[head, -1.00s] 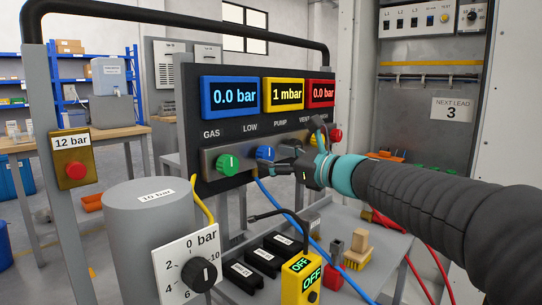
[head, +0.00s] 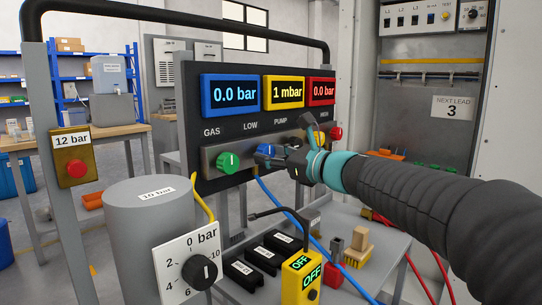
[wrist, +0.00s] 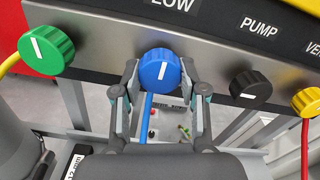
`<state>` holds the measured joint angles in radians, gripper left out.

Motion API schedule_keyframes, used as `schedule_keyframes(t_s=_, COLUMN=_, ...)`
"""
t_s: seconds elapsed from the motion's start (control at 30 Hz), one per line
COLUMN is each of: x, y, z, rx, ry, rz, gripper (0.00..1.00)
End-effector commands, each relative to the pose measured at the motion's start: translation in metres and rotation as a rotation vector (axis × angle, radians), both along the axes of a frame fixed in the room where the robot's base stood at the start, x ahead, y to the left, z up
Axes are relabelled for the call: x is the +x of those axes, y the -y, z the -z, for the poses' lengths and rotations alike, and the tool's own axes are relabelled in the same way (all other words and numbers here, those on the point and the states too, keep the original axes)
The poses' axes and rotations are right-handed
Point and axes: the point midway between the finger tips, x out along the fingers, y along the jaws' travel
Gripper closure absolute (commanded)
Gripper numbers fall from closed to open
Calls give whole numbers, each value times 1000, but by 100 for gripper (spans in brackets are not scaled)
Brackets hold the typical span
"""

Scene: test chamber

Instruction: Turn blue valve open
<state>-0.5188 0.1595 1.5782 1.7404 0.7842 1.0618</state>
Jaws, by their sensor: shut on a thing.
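The blue valve knob (head: 265,152) sits under the LOW label on the dark panel. In the wrist view the blue knob (wrist: 160,69) shows a white mark that stands nearly upright with a slight tilt. My gripper (wrist: 161,80) has one finger on each side of the knob and is shut on it. In the head view my gripper (head: 278,158) reaches the knob from the right and hides part of it. The blue display (head: 235,94) above reads 0.0 bar.
The green knob (wrist: 46,50) is close to the left and the black knob (wrist: 250,88) to the right. A yellow knob (wrist: 306,102) is farther right. A blue hose (head: 312,243) hangs below. A grey cylinder (head: 150,225) and a pressure dial (head: 188,265) stand in front.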

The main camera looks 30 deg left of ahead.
Motion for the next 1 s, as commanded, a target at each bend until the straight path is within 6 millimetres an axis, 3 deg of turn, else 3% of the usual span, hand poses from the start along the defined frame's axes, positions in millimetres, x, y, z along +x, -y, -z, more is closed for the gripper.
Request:
schedule_keyframes(t_s=0.37, x=0, y=0, z=5, rx=-50, ry=177, rz=0, gripper=93)
schedule_keyframes(t_s=1.0, x=0, y=0, z=3, rx=-218, ry=754, rz=-1, gripper=93)
